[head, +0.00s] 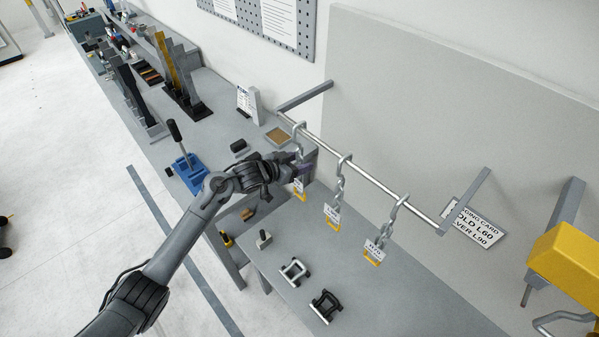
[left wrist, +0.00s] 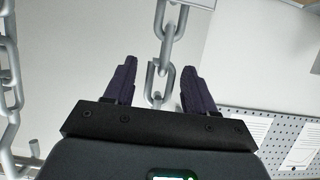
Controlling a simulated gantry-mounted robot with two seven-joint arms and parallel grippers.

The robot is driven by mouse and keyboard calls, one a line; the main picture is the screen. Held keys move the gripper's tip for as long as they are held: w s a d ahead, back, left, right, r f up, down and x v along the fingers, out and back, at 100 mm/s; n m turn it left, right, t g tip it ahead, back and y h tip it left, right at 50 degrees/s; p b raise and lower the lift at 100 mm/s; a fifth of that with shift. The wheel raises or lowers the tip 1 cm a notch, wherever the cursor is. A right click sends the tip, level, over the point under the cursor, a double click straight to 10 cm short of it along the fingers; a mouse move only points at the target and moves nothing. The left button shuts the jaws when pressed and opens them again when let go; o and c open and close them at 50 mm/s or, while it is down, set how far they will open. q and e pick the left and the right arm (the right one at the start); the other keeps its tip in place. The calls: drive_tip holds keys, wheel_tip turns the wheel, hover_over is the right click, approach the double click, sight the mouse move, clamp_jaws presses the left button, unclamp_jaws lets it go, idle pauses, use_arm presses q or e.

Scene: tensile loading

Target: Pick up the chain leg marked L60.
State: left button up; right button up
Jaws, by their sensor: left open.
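Three chain legs hang from a metal rail (head: 370,178): a left one (head: 300,150), a middle one (head: 338,190) and a right one (head: 388,222). Each has a white tag and a yellow end piece. The tag lettering is too small to read surely, so I cannot tell which is L60. My left gripper (head: 300,168) is at the left leg. In the left wrist view, my left gripper (left wrist: 158,82) is open, with grey chain links (left wrist: 160,75) between its fingers. Whether the fingers touch the chain is unclear. My right gripper is out of view.
A wall card (head: 474,224) names L60 and L90. Another chain (left wrist: 10,70) hangs close at the left in the left wrist view. Two small clevis-like fixtures (head: 295,272) (head: 325,305) stand on the bench. A yellow body with a hook (head: 568,262) is at right.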

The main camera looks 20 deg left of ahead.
use_arm(q)
drive_tip(key=shift+x, duration=1.15)
clamp_jaws()
idle(0.5)
drive_tip(key=shift+r, duration=0.2)
